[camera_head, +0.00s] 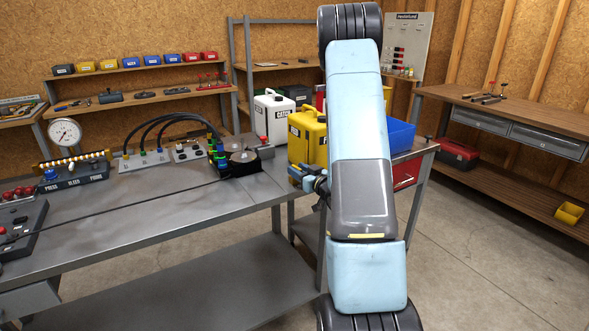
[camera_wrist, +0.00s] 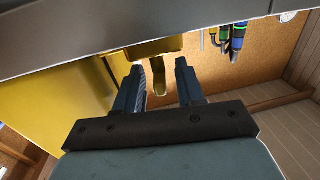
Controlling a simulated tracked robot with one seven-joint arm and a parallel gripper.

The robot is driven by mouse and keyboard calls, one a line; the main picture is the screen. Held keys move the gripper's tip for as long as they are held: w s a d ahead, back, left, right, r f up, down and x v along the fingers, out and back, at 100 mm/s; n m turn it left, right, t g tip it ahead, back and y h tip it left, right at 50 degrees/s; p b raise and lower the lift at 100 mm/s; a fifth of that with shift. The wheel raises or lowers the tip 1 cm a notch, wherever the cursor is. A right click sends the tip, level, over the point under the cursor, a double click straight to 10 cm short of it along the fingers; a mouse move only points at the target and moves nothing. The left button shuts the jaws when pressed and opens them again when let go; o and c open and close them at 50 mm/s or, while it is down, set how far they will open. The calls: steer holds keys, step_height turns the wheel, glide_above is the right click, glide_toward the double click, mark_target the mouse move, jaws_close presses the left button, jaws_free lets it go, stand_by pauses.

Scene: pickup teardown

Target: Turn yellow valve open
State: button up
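In the wrist view, a yellow block with a short downward lever (camera_wrist: 158,74) shows beyond my fingertips; I take this to be the yellow valve. My gripper (camera_wrist: 159,67) is open, its two dark fingers apart, with the lever lined up between the tips. I cannot tell whether the tips reach around it. In the head view, my gripper (camera_head: 305,177) is low in front of the yellow can (camera_head: 307,137), by the right end of the metal bench. My arm hides part of that area, and the valve is not clear there.
The metal bench (camera_head: 150,230) bears a gauge (camera_head: 65,132), a hose panel (camera_head: 145,160) and a black round fixture (camera_head: 243,163). A white can (camera_head: 273,115) and a blue bin (camera_head: 398,134) flank the yellow can. The floor at right (camera_head: 480,250) is clear.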

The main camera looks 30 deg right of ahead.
steer(key=s+d, duration=0.1)
steer(key=s, duration=0.9)
steer(key=shift+s+d, duration=0.2)
steer(key=shift+d, duration=0.2)
